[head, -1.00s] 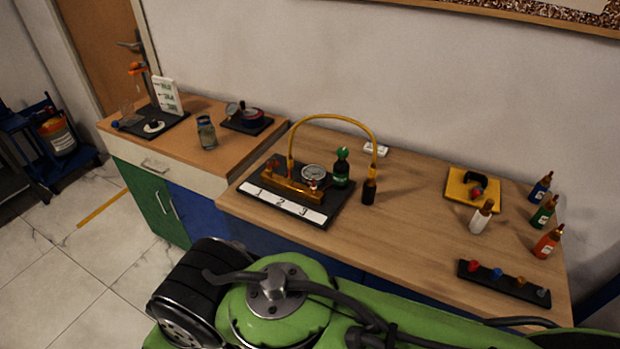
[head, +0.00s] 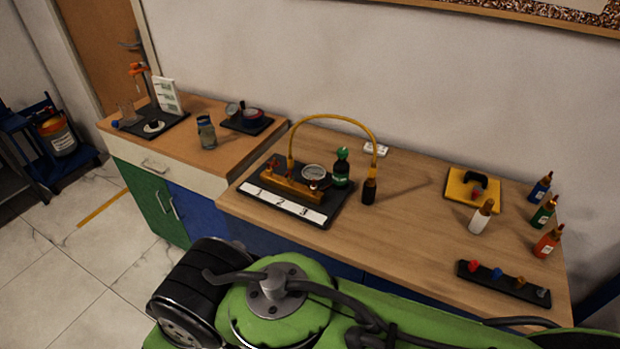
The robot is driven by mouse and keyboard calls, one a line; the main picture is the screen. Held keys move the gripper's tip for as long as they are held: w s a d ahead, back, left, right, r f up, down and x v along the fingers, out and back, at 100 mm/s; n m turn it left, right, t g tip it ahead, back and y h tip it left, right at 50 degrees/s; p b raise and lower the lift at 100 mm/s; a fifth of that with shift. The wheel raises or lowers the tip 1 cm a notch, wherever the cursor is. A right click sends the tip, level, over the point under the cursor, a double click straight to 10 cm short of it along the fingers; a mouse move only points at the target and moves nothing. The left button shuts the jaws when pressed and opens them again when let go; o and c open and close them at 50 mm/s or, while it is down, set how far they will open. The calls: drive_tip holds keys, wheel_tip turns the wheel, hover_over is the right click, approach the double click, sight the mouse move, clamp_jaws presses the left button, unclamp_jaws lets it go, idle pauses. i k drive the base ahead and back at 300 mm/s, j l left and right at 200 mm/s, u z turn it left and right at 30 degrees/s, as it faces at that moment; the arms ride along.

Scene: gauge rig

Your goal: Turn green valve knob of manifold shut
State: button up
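The manifold (head: 286,187) is a brass-coloured bar on a black base with a white strip marked 1, 2, 3, on the wooden bench. A round white-faced gauge (head: 314,174) stands at its right end, and a small red part (head: 273,163) shows at its left end. A green knob-like top (head: 342,153) sits on a dark green bottle-shaped body (head: 341,173) just right of the gauge. I cannot tell whether this is the valve knob, or how it is turned. My green arm crosses the foreground.
A yellow tray (head: 473,190), several small bottles and a black strip with coloured knobs (head: 503,283) occupy the right side. The bench middle is clear.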

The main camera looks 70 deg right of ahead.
sight(342, 152)
drive_tip(key=k+z, duration=0.1)
drive_tip(key=z, duration=2.1)
